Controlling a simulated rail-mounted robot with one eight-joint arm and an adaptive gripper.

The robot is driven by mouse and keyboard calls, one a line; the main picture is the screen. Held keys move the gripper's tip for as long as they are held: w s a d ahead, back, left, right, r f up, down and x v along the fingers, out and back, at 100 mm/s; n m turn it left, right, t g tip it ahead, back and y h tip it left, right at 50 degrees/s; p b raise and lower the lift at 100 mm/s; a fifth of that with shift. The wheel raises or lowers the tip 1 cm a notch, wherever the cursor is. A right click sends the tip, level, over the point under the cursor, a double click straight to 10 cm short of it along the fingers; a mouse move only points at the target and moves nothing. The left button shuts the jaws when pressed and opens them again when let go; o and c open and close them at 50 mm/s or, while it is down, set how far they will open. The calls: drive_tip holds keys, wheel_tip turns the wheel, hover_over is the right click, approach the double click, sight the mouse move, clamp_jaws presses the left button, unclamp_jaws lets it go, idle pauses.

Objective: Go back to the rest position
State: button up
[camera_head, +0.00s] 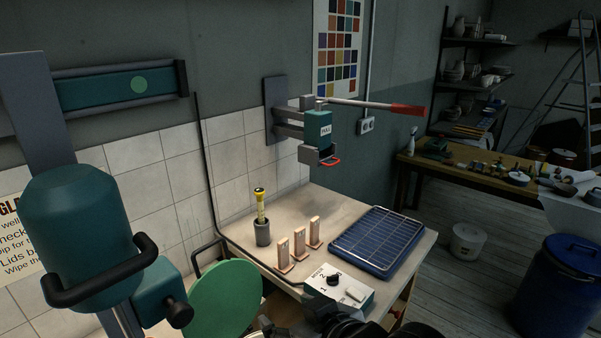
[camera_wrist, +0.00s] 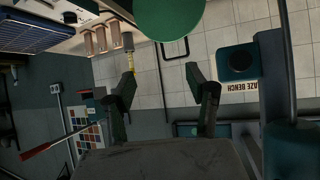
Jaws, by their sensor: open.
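My gripper (camera_wrist: 160,75) is open in the wrist view. Its two dark fingers stand wide apart with nothing between them, and the tiled wall lies behind the gap. The wrist picture is turned over, with the bench at its top. In the head view dark machine parts show at the bottom edge, but I cannot make out the fingers there. The bench (camera_head: 336,208) stands against the tiled wall.
On the bench are a yellow tool (camera_head: 261,203) in a grey cup (camera_head: 263,234), upright blocks (camera_head: 299,243), a blue tray with a wire rack (camera_head: 378,240) and a switch box (camera_head: 338,287). A red-handled lever press (camera_head: 320,132) juts from the wall. A green disc (camera_head: 224,300) stands at front left.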

drive_tip(key=d+f+m+g+h+b, duration=0.1)
drive_tip(key=d+f+m+h, duration=0.15)
drive_tip(key=d, duration=0.85)
drive_tip(key=d+f+m+g+h, duration=0.15)
drive_tip(key=d+m+h, duration=0.25)
drive_tip(key=d, duration=0.7)
drive_tip(key=n+t+y+p, duration=0.2)
drive_tip(key=n+y+p, duration=0.6)
drive_tip(key=n+y, duration=0.25)
approach(183, 317)
drive_tip(key=shift+m, duration=0.4)
drive_tip(key=shift+b+x, duration=2)
drive_tip(key=shift+x, duration=3.65)
